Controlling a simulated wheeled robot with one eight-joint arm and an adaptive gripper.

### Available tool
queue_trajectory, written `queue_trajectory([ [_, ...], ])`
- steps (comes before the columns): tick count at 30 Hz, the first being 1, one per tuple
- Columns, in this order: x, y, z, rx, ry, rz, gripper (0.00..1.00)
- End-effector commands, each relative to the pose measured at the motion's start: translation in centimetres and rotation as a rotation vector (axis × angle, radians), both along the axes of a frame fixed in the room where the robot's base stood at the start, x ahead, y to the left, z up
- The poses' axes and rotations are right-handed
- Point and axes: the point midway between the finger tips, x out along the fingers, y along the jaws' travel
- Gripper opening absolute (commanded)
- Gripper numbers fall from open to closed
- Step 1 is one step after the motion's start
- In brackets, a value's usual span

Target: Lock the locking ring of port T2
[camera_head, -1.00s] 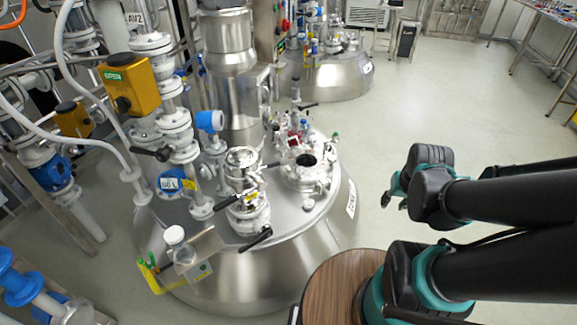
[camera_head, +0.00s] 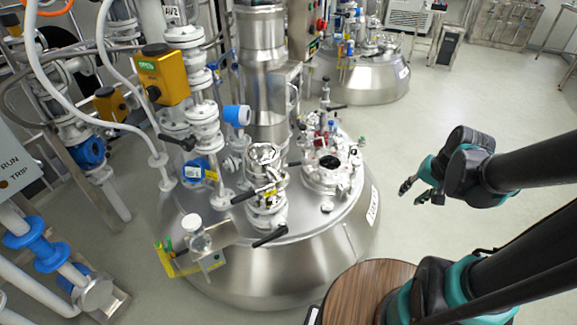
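The steel reactor vessel (camera_head: 250,268) stands left of centre in the head view, with several ports on its lid. One port fitting (camera_head: 265,185) has a shiny round top and black handles. Another port (camera_head: 329,168) farther right has a dark round opening and clamps around its rim. I cannot read a T2 mark on either, and the locking ring cannot be told apart for sure. My gripper (camera_head: 420,195) hangs over the floor to the right of the vessel, clear of the lid. Its dark fingers look apart and empty.
Pipes with a yellow valve box (camera_head: 162,75) and a blue-ended instrument (camera_head: 237,116) rise left of the lid. A second vessel (camera_head: 365,78) is behind. The floor (camera_head: 480,110) at right is open.

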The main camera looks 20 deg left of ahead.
Motion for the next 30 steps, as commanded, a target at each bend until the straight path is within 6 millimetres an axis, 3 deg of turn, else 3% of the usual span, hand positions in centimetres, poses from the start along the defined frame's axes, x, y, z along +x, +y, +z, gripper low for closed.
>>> queue_trajectory([
  [16, 12.2, 12.6, 0.9, 0.474, 0.390, -0.238, 0.33],
  [30, 19.9, 22.1, -2.0, 0.755, 0.860, -0.347, 0.33],
])
